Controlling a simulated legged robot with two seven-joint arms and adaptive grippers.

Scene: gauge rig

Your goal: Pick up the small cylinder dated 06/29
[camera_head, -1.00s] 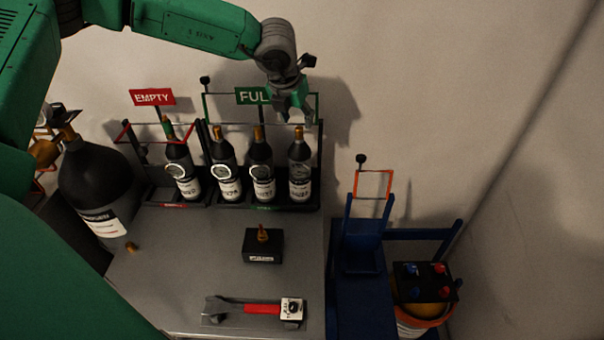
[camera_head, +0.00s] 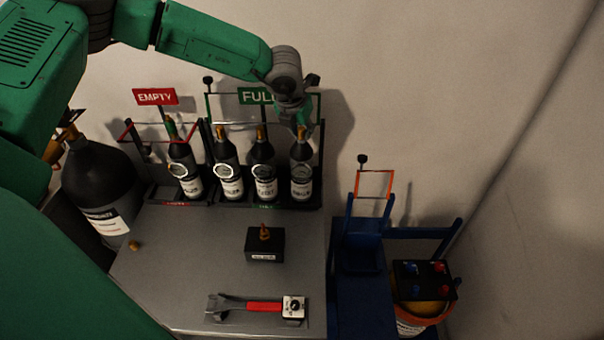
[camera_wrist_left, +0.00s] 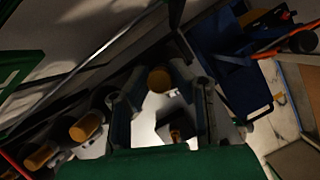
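Several small dark cylinders with brass tops and white labels stand in the rack: one under the EMPTY sign (camera_head: 155,97), three under the FULL sign (camera_head: 256,96). The date on each label is too small to read. My left gripper (camera_head: 301,127) points down at the top of the rightmost cylinder (camera_head: 301,170) and partly hides it. In the left wrist view its two fingers (camera_wrist_left: 165,98) are apart, with a brass top (camera_wrist_left: 160,78) between them; I cannot tell if they touch it. My right gripper is not in view.
A black block with a brass fitting (camera_head: 265,244) and a red-handled tool (camera_head: 262,307) lie on the grey table (camera_head: 180,270). A large black cylinder (camera_head: 97,185) stands at left. A blue stand (camera_head: 362,255) and an orange bucket (camera_head: 420,309) are at right.

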